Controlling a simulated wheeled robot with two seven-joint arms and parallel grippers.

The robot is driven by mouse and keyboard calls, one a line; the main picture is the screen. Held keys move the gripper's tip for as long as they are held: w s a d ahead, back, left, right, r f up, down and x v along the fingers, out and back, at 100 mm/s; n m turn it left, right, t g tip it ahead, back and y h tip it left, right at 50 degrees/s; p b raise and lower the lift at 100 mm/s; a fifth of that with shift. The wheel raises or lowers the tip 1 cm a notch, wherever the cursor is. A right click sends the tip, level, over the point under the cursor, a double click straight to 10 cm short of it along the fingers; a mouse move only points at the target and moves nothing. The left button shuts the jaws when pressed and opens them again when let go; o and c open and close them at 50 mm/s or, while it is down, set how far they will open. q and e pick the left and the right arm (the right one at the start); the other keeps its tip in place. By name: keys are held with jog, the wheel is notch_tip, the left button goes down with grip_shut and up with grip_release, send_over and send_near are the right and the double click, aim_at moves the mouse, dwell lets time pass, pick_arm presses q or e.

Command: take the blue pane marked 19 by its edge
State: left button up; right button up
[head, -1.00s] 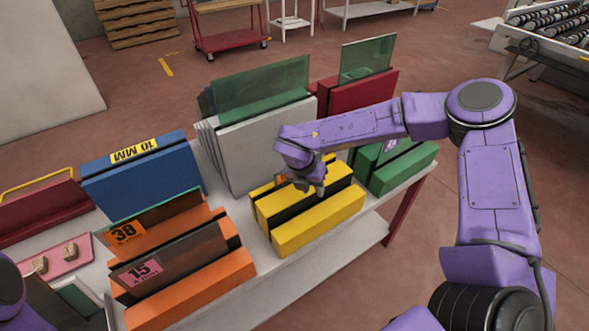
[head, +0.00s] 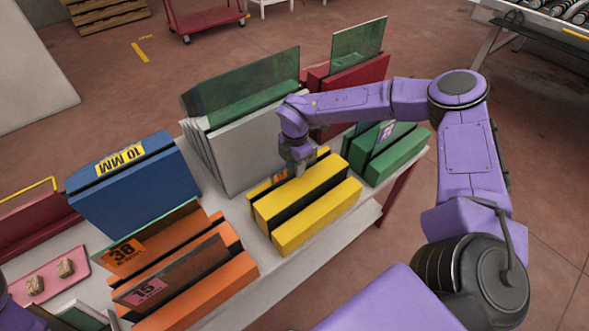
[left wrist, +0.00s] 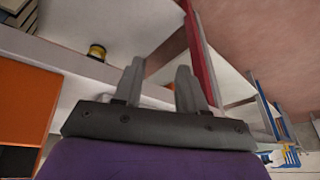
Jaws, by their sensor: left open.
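I cannot make out a blue pane marked 19 in either view. My right gripper (head: 302,167) points down over the back of the yellow rack (head: 315,222); its fingertips are too small to judge, and I see no pane held. An orange label (head: 280,177) shows partly behind it at that rack. A pane with a purple label (head: 387,132), its number unreadable, stands in the green rack (head: 395,160). My left gripper (left wrist: 158,82) shows in the left wrist view, fingers apart with nothing between them.
Brown panes marked 38 (head: 128,257) and 15 (head: 150,288) stand in orange racks. A blue rack (head: 140,185) labelled 10 MM, a grey rack (head: 240,150) and a red rack (head: 352,85) hold the back. A pink tray (head: 50,283) lies at left.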

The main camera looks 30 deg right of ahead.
jog(key=shift+f, duration=0.4)
grip_shut()
dwell(1.1)
